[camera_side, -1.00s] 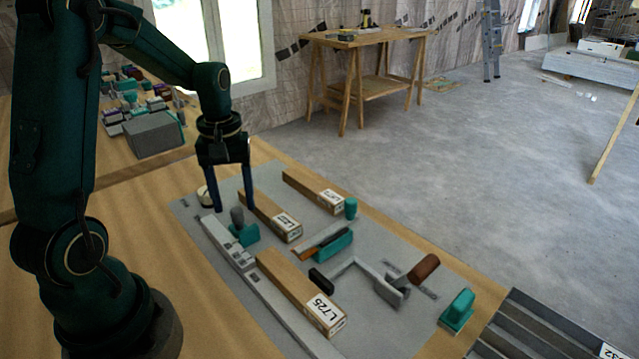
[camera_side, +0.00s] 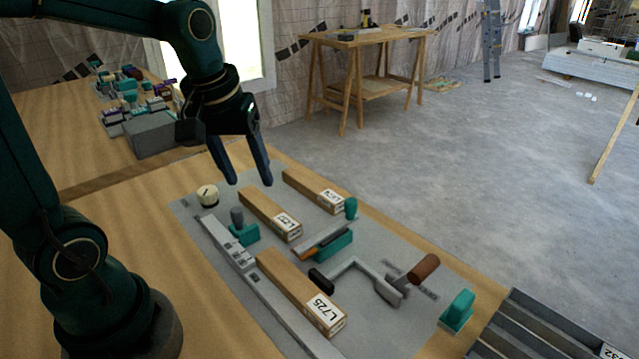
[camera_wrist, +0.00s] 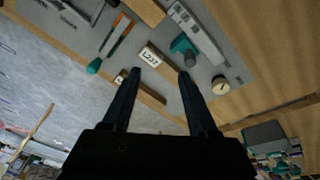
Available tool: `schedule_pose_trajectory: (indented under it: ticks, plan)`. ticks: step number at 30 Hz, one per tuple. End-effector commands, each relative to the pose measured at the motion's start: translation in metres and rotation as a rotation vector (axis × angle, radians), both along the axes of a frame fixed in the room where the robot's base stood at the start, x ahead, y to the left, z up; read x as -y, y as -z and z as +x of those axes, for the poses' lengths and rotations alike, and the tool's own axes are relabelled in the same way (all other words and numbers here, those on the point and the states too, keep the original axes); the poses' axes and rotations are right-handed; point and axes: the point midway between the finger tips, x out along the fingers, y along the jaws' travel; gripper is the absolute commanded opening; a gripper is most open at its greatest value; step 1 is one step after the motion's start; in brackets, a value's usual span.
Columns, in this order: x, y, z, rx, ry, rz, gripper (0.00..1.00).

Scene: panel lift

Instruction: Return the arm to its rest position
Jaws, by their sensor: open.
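My gripper (camera_side: 254,184) is open and empty in the side view. It hangs in the air above the far end of the grey mat (camera_side: 385,245), with its two fingers apart and pointing down, tilted a little to the right. The wrist view shows both fingers of my gripper (camera_wrist: 160,76) spread, with nothing between them. Below lie wooden blocks: one marked L725 (camera_side: 300,292), a middle one (camera_side: 268,214) and a far one (camera_side: 313,190). The middle block also shows in the wrist view (camera_wrist: 150,58).
A grey box (camera_side: 150,135) and small items stand at the back left. The air around my gripper looks clear.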

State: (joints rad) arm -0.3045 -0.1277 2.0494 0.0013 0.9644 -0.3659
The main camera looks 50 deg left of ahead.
Motion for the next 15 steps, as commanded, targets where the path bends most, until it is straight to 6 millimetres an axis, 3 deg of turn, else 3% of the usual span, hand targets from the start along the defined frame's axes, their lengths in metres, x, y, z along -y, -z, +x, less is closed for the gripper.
schedule_pose_trajectory:
  ticks: [6, 15]
  plan:
    - [0.048, -0.022, -0.036, 0.144, 0.283, 0.069, 0.59]
    - [0.074, -0.013, -0.077, 0.236, 0.578, 0.146, 0.59]
